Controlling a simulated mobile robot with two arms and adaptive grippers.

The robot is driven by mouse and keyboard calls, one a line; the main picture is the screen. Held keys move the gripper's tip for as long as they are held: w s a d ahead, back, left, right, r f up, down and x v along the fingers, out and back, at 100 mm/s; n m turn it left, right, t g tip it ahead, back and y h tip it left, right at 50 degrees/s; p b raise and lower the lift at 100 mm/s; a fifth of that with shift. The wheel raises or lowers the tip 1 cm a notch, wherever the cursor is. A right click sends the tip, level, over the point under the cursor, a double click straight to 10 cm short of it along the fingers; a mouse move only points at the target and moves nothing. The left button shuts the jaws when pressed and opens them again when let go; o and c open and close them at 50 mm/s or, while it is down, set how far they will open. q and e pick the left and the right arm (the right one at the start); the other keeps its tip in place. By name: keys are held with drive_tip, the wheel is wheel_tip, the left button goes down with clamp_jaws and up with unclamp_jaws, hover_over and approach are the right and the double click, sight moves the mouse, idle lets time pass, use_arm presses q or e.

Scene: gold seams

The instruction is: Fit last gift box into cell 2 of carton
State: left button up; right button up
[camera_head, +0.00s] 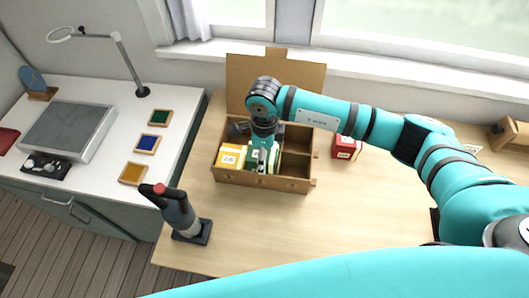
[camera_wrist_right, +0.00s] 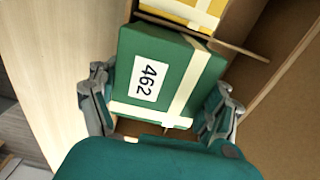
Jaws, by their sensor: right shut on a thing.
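The open brown carton (camera_head: 226,179) stands on the wooden table and is split into cells by thin dividers. My right gripper (camera_head: 262,163) points down into its front middle part. It is shut on a green gift box with a pale ribbon and a label reading 462 (camera_wrist_right: 165,75). The green box is at the front middle cell; how deep it sits is unclear. A yellow gift box (camera_head: 230,157) is in the front left cell; it also shows past a divider in the right wrist view (camera_wrist_right: 190,12). My left gripper is not in view.
A red box (camera_head: 346,148) stands on the table right of the carton. The carton's raised flap (camera_head: 240,80) is behind my wrist. The front right cell (camera_head: 293,168) looks empty.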

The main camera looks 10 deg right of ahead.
drive_tip(key=shift+f, duration=0.25)
drive_tip(key=o, duration=1.4)
drive_tip(key=shift+c, duration=0.2)
drive_tip(key=shift+r+p, duration=1.95)
drive_tip(key=shift+r, duration=2.1)
